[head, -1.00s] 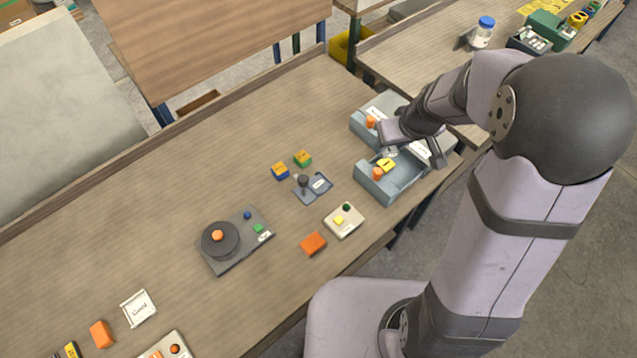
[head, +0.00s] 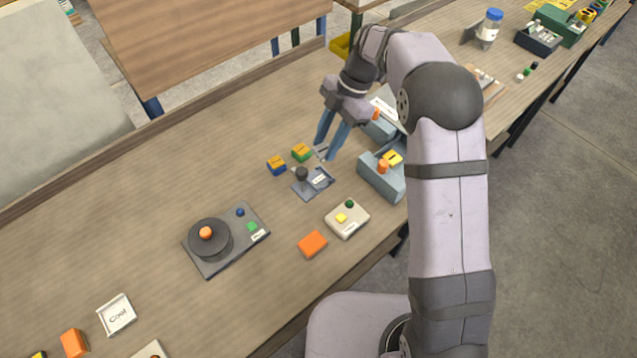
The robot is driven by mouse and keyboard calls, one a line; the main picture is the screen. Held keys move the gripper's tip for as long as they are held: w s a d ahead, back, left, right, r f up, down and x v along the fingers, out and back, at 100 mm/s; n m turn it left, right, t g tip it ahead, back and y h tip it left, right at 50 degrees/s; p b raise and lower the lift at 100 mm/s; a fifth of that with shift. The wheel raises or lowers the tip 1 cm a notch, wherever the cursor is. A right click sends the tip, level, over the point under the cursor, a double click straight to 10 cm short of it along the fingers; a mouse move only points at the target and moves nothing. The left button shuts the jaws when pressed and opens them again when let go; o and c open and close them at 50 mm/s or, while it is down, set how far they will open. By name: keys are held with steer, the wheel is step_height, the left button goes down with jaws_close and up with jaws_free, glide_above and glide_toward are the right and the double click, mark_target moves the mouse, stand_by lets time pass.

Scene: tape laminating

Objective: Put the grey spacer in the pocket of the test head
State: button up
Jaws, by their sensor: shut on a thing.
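My gripper (head: 325,150) hangs over the middle of the bench, its two blue fingers pointing down. It is shut on a small grey piece (head: 321,152), taken as the grey spacer; the fingers partly hide it. Just below it in the picture is a small blue-grey fixture (head: 300,188) with a dark round knob and a white label, which may be the test head. The piece appears above or beside the fixture's far edge; I cannot tell if they touch. The pocket cannot be made out clearly.
Blue-grey machines (head: 372,178) stand right. A turntable unit (head: 222,262), a button box (head: 347,219) and an orange block (head: 313,244) are nearer. The bench at far left is clear.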

mark_target(318, 180)
steer(key=shift+s+a+f+n+h, duration=0.1)
steer(key=shift+a+n+h, duration=0.05)
steer(key=shift+a+n, duration=0.25)
steer(key=shift+s+a+f+n+h, duration=0.15)
steer(key=shift+a+n, duration=0.1)
steer(key=shift+n, duration=0.25)
steer(key=shift+w+f+p, duration=0.1)
steer(key=shift+f+p, duration=1.6)
steer(key=shift+f, duration=3.2)
steer(key=shift+d+f+b, duration=0.1)
steer(key=shift+f+b, duration=0.4)
steer(key=shift+b, duration=0.05)
